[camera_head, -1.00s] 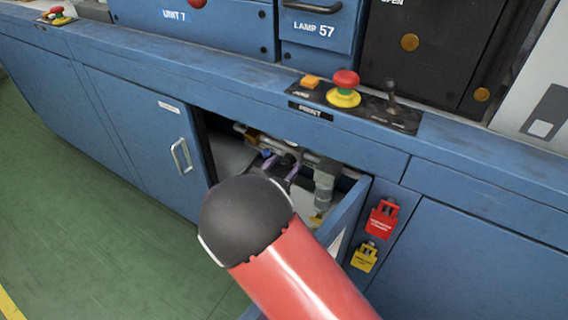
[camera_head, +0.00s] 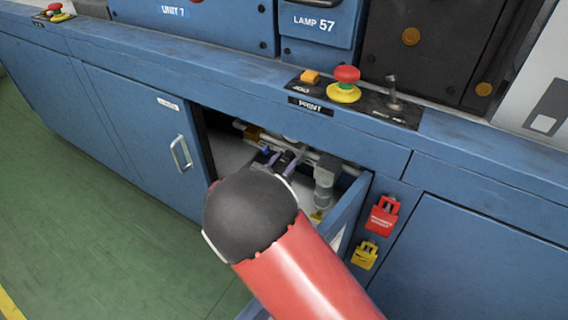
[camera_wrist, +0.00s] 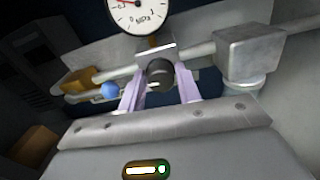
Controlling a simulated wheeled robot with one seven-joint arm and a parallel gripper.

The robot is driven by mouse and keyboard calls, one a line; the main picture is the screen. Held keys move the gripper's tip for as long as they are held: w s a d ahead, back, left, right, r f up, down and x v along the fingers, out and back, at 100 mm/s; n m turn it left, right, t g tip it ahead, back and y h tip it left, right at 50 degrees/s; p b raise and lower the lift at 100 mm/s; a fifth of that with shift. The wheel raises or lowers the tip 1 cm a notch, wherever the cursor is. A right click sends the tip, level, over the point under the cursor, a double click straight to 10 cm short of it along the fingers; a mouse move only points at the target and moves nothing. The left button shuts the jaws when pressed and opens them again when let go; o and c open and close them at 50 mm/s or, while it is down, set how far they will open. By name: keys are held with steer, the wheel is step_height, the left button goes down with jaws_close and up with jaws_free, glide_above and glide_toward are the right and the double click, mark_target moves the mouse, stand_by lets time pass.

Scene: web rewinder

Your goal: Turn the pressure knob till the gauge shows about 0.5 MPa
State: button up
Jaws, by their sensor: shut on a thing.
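In the wrist view the dark round pressure knob (camera_wrist: 160,73) sits on a grey regulator body below the gauge. My gripper (camera_wrist: 161,84) has its two pale lilac fingers on either side of the knob and is shut on it. The white gauge (camera_wrist: 140,14) is cut off by the top edge. Its reddish needle points left; I cannot read the value. In the head view my gripper (camera_head: 280,160) reaches into the open cabinet, partly hidden behind my arm. The knob and gauge cannot be made out there.
A grey pipe and fitting (camera_wrist: 245,55) lie right of the knob. A blue part (camera_wrist: 110,90) and a brass part (camera_wrist: 80,80) lie left. The open cabinet door (camera_head: 346,215) stands right of my arm, near red (camera_head: 382,217) and yellow (camera_head: 364,254) lockout tags.

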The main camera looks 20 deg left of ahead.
steer(key=m+b, duration=0.2)
steer(key=b, duration=0.1)
steer(key=shift+f+m+b, duration=0.25)
steer(key=shift+m+b, duration=0.05)
steer(key=shift+m, duration=0.1)
steer(key=shift+d+m+b, duration=0.1)
steer(key=shift+m+b, duration=0.8)
steer(key=shift+b, duration=0.35)
steer(key=shift+r+m+b, duration=0.15)
steer(key=shift+m+b, duration=0.35)
steer(key=shift+b, duration=0.15)
steer(key=shift+r, duration=0.1)
steer(key=o, duration=0.9)
steer(key=shift+o, duration=0.2)
steer(key=s, duration=0.8)
steer(key=shift+a, duration=0.35)
